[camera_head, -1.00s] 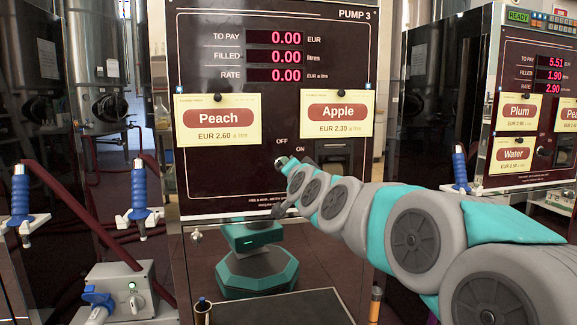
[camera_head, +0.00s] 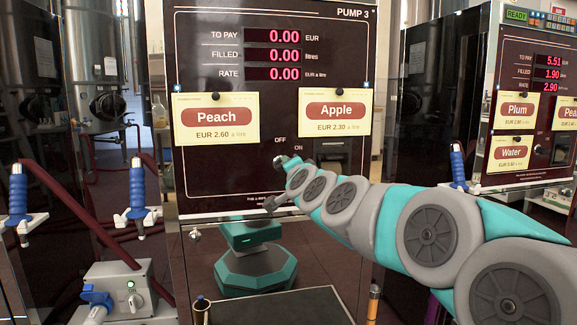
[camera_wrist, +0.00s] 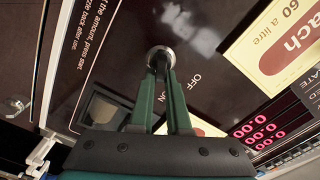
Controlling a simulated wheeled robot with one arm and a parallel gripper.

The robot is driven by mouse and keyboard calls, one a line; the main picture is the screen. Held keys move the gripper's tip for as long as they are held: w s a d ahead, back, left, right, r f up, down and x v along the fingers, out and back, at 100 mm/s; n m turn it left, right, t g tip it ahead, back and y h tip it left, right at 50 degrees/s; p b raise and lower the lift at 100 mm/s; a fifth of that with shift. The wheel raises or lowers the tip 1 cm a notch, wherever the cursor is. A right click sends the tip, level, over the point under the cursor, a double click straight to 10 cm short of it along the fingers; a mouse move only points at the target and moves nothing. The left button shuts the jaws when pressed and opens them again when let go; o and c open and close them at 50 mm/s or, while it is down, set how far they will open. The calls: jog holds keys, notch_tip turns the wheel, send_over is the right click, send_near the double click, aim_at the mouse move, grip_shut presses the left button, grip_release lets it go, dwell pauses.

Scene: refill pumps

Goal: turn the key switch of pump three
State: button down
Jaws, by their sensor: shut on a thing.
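Pump three's dark panel (camera_head: 225,175) faces me, marked PUMP 3 at its top. Its key switch (camera_wrist: 160,53) shows in the wrist view as a round silver collar near the OFF and ON labels. My gripper (camera_wrist: 161,70) is shut on the key at the collar, its green fingers pointing at the panel. How far the key is turned cannot be told, as the fingers cover it. In the head view my wrist and arm hide the switch, just below the OFF and ON labels. The display (camera_head: 272,54) reads 0.00 in all three rows.
Peach (camera_head: 215,117) and Apple (camera_head: 335,110) cards hang on the panel. Blue-handled nozzles (camera_head: 137,190) hang to the left. A grey box with a knob (camera_head: 130,299) sits lower left. Another lit pump (camera_head: 535,90) stands at right. A dark tray top (camera_head: 280,308) lies in front.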

jog(key=c, duration=0.9)
grip_release()
jog(key=shift+s, duration=0.1)
jog(key=v, duration=0.7)
jog(key=shift+s+d, duration=0.1)
jog(key=shift+s, duration=0.2)
jog(key=shift+f, duration=0.1)
